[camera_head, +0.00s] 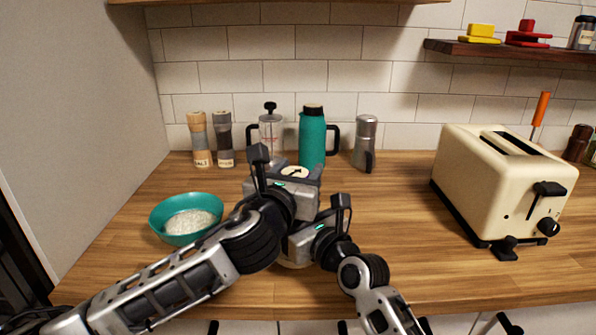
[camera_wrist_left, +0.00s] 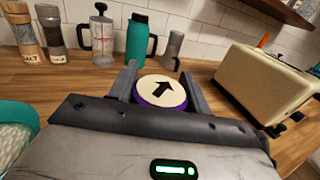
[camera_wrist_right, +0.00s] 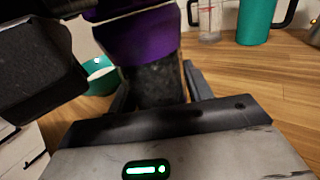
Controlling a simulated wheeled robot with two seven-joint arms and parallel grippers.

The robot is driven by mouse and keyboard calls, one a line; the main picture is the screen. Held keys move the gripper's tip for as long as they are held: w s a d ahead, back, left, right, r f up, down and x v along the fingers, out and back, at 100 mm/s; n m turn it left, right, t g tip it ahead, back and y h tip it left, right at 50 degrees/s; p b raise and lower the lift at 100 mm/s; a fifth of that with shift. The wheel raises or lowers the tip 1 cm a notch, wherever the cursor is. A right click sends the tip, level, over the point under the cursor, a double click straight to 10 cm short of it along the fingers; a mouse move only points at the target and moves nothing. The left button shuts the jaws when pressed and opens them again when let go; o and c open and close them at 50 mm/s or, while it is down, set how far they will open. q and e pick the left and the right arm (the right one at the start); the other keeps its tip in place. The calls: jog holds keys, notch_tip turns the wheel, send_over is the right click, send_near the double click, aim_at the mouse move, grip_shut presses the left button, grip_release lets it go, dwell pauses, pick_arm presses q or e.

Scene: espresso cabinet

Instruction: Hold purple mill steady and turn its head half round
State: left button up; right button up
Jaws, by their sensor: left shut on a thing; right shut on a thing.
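The purple mill shows its round cream top with a black arrow (camera_head: 295,172) between my grippers in the head view. In the left wrist view the cream top (camera_wrist_left: 160,91) has a purple rim, and the arrow points away from the gripper. My left gripper (camera_wrist_left: 160,84) is shut on the mill's head, one finger on each side. My right gripper (camera_wrist_right: 158,88) is lower and is shut on the dark, see-through body (camera_wrist_right: 157,84) below the purple part (camera_wrist_right: 140,38). The mill looks upright. My grippers and arms hide most of it in the head view.
A teal bowl (camera_head: 160,222) of white grains stands to the left. Salt (camera_head: 198,140) and pepper (camera_head: 223,140) mills, a glass press (camera_head: 271,133), a teal flask (camera_head: 312,138) and a metal pot (camera_head: 365,142) stand along the wall. A cream toaster (camera_head: 480,190) stands right.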

pick_arm(q)
jog(key=shift+h, duration=0.3)
jog(key=m+g+h, duration=0.3)
jog(key=m+h, duration=0.1)
jog(key=h, duration=0.1)
jog(key=shift+d, duration=0.15)
jog(key=m+g+h, duration=0.4)
jog(key=g, duration=0.1)
jog(key=shift+s+d+m+g, duration=0.2)
jog(key=shift+m+g, duration=0.1)
jog(key=m+g+h, duration=0.1)
jog(key=g, duration=0.1)
jog(key=m+g, duration=0.2)
jog(key=g, duration=0.1)
jog(key=m+g+h, duration=0.1)
jog(key=m+g, duration=0.1)
jog(key=g, duration=0.1)
jog(key=shift+s+d+r+h, duration=0.1)
jog(key=shift+s+d+h, duration=0.2)
jog(key=shift+s, duration=0.1)
jog(key=shift+s+a+m+g, duration=0.1)
jog(key=shift+s+m+g, duration=0.05)
jog(key=shift+m+g, duration=1.3)
jog(key=shift+s+g, duration=0.1)
jog(key=shift+g, duration=0.55)
jog(key=shift+s+m+g, duration=0.1)
jog(key=shift+m+g, duration=0.15)
jog(key=shift+g, duration=0.05)
jog(key=o, duration=1)
